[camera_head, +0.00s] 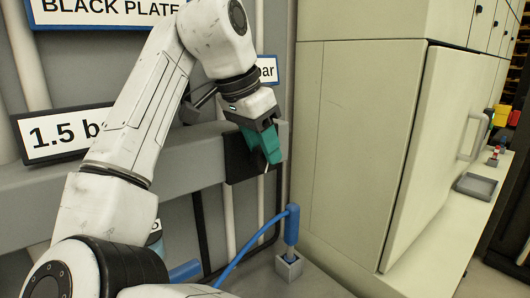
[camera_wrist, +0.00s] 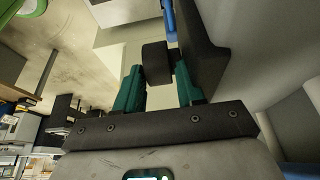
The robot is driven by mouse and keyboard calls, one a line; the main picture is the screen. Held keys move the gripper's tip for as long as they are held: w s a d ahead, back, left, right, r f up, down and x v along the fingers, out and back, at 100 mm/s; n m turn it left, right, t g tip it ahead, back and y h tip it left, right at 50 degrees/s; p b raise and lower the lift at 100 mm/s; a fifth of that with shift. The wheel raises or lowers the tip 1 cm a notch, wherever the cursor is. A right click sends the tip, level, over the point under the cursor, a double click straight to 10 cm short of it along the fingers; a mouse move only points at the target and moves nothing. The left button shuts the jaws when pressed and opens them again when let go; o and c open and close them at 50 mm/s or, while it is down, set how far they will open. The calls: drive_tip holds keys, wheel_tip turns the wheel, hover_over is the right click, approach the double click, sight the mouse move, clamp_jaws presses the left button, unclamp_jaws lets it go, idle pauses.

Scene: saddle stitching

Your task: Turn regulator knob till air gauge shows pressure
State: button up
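My gripper (camera_head: 268,150) has teal fingers and is at the dark block on the grey rail in the head view. In the wrist view, the two fingers of my gripper (camera_wrist: 158,82) stand apart. A short black round knob (camera_wrist: 155,63) shows between the fingertips, joined on its right to a dark block (camera_wrist: 205,50). The left fingertip is close to the knob, and a small gap shows towards the right finger. I cannot tell whether either finger touches it. My gripper hides the knob in the head view. No gauge face can be made out.
A sign reading "1.5 b" (camera_head: 62,133) hangs on the rail (camera_head: 205,165) at left. A blue hose (camera_head: 250,240) runs to a blue fitting (camera_head: 291,225) below the block. A beige cabinet (camera_head: 350,130) stands to the right, with a grey tray (camera_head: 476,186) beyond it.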

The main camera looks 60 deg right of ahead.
drive_tip(key=shift+s+d+f, duration=0.1)
drive_tip(key=shift+d+f, duration=0.15)
drive_tip(key=shift+f, duration=0.45)
drive_tip(key=shift+c, duration=0.3)
drive_tip(key=c, duration=0.6)
drive_tip(key=shift+r, duration=0.1)
drive_tip(key=shift+r+y+p, duration=0.15)
drive_tip(key=shift+y+p, duration=0.15)
drive_tip(key=shift+p, duration=0.35)
